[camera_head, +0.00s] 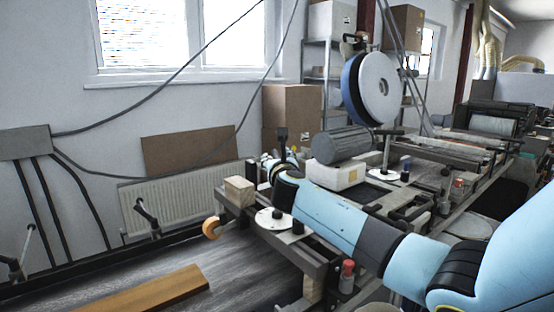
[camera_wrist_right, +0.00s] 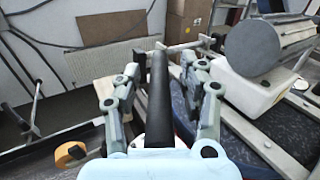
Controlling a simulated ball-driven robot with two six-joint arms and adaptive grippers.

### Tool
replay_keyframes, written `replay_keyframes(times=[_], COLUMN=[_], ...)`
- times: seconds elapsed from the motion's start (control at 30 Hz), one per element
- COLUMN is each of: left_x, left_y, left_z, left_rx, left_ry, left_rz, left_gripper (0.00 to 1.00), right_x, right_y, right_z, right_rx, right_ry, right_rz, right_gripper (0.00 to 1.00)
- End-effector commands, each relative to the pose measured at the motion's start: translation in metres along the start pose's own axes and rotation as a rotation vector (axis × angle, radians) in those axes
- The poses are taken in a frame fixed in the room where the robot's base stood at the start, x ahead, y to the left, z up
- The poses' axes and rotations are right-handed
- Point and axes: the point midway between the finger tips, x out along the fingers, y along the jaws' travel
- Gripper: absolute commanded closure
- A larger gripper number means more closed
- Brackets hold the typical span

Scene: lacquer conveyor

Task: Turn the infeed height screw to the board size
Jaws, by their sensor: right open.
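My right gripper (camera_head: 278,164) reaches over the near end of the conveyor machine. In the right wrist view my right gripper (camera_wrist_right: 161,66) is open, with one finger on each side of a black bar (camera_wrist_right: 158,105), which seems to be the infeed screw's handle. The bar's upper end also shows in the head view (camera_head: 282,137). I cannot tell whether the fingers touch it. A white round dial (camera_head: 266,221) lies below my arm, partly hidden by it. A wooden board (camera_head: 150,292) lies on the dark surface at lower left. My left gripper is not in view.
A wooden block (camera_head: 239,190) and an orange roller (camera_head: 211,228) sit at the machine's near corner. A grey motor (camera_head: 341,144) on a white housing (camera_head: 337,175) stands close beyond my gripper. Another T-handle (camera_head: 388,150) stands farther right. A large white disc (camera_head: 379,87) rises behind.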

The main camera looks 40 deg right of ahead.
Motion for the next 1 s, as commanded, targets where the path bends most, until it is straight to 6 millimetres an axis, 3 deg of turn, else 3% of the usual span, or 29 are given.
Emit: replay_keyframes(times=[0.07,0.4,0.77,1.0], left_x=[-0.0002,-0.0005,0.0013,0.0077], left_y=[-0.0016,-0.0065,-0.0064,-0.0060], left_z=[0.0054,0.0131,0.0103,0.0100], left_rx=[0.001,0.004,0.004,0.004], left_ry=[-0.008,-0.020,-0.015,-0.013], left_rz=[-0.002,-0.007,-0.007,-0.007], left_gripper=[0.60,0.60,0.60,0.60], right_x=[-0.0002,-0.0004,-0.0001,0.0003], right_y=[0.0000,0.0000,0.0005,0.0005], right_z=[0.0000,0.0000,-0.0008,-0.0014], right_rx=[0.000,0.000,0.002,0.002], right_ry=[0.000,0.000,0.003,0.012], right_rz=[0.000,0.000,-0.036,-0.169], right_gripper=[0.59,1.00,1.00,1.00])
